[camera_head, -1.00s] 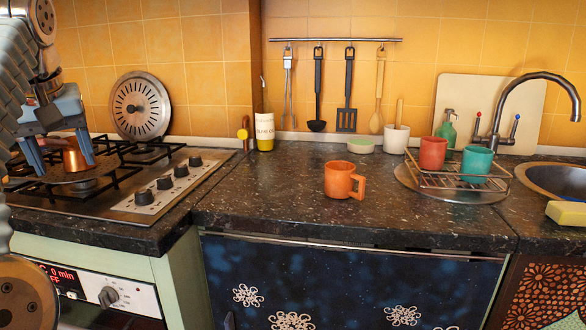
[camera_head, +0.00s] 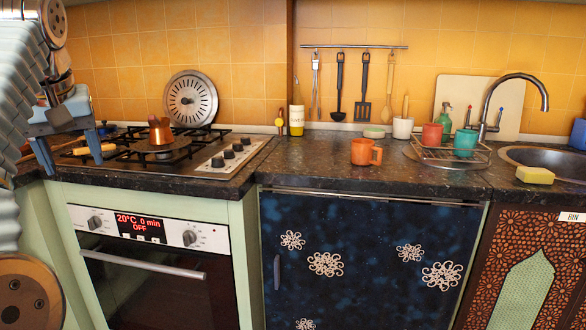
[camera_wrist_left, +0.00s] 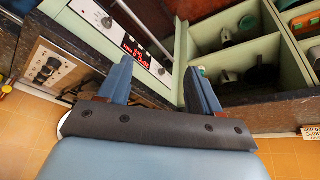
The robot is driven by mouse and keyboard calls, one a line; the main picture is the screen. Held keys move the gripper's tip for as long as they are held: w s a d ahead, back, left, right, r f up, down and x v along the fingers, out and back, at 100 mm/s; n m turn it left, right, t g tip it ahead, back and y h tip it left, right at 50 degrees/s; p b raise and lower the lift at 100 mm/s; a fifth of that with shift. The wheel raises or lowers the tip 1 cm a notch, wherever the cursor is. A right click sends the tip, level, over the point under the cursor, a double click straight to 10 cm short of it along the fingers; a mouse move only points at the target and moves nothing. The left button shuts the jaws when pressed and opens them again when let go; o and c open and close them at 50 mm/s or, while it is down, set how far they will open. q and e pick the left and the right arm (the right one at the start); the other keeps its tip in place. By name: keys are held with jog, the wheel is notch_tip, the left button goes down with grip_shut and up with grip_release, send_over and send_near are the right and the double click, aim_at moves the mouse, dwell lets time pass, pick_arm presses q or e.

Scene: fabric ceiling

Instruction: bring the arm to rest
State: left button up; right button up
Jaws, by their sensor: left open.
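My left gripper (camera_head: 72,160) shows at the left of the head view, its blue fingers pointing down and spread apart. It is open and nothing is between its fingers. In the left wrist view, the fingers (camera_wrist_left: 160,82) are also apart and empty. A copper pot (camera_head: 160,132) stands on the hob (camera_head: 205,165), to the right of the gripper and clear of it. A pale wooden handle (camera_head: 95,150) shows close beside the fingers; how near it is in depth I cannot tell. My right gripper is not in view.
The oven (camera_head: 155,260) is shut below the hob. An orange mug (camera_head: 366,152) stands on the dark counter (camera_head: 310,172). A dish rack (camera_head: 450,157) with cups and a yellow sponge (camera_head: 535,175) are farther right. The floor is not visible in the head view.

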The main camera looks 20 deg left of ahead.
pick_arm(q)
jog(key=w+d+f+m+h, duration=0.1)
jog(key=w+d+f+m, duration=0.2)
jog(key=w+f, duration=0.95)
jog(key=w+d+f+m+h, duration=0.1)
jog(key=w+d+f+m, duration=0.2)
jog(key=w+f, duration=0.9)
jog(key=w+d+f+m+h, duration=0.1)
jog(key=w+d+f, duration=0.25)
jog(key=f, duration=0.35)
jog(key=w+d+f+m+h, duration=0.1)
jog(key=w+d+f, duration=0.1)
jog(key=d+f, duration=0.35)
jog(key=s+d+f+m+g+h, duration=0.15)
jog(key=s+d+f, duration=0.25)
jog(key=d+f, duration=0.7)
jog(key=s+d+f+h, duration=0.2)
jog(key=s+d+f, duration=0.3)
jog(key=f, duration=0.9)
jog(key=s+d+f, duration=0.4)
jog(key=s+d, duration=0.1)
jog(key=s, duration=0.4)
jog(key=s+d+f, duration=0.5)
jog(key=s, duration=0.5)
jog(key=shift+f+g, duration=0.25)
jog(key=shift+g, duration=0.2)
jog(key=shift+d, duration=0.1)
grip_shut()
